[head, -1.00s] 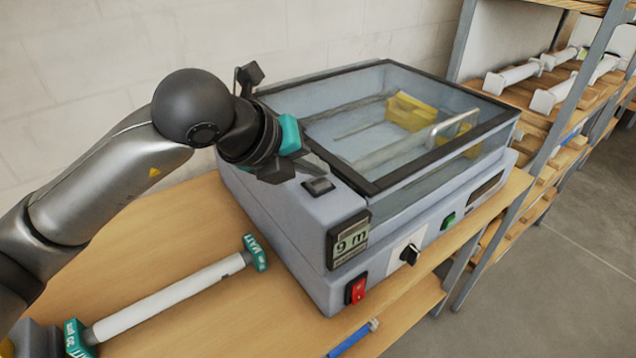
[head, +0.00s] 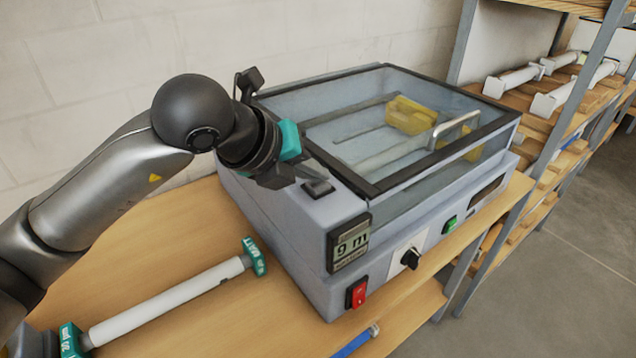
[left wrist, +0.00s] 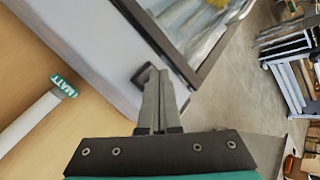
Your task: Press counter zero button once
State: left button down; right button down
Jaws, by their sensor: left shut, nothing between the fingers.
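The laminator (head: 290,235) is a grey-blue box with a clear lid, standing on a wooden bench. A dark button (head: 318,188) sits on its top left ledge, behind the display (head: 351,246), which reads "9 m". My left gripper (head: 318,174) is shut and empty, with its fingertips right at the button in the head view. In the left wrist view the shut fingers (left wrist: 159,80) point at the dark button frame (left wrist: 142,74) and partly cover it. I cannot tell whether they touch it. My right gripper is not in view.
A red switch (head: 357,293), a black knob (head: 410,258) and a green button (head: 449,224) are on the front panel. A white roll (head: 165,300) with teal ends lies on the bench to the left. Shelves (head: 560,130) stand at the right.

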aim_at(314, 189)
pick_arm(q)
jog(key=shift+f+b, duration=0.3)
jog(key=shift+r, duration=0.1)
dwell(0.4)
jog(key=shift+r+p, duration=0.4)
jog(key=shift+r, duration=0.4)
jog(key=shift+r+p, duration=1.5)
jog(key=shift+r, duration=1.05)
jog(key=shift+f, duration=0.1)
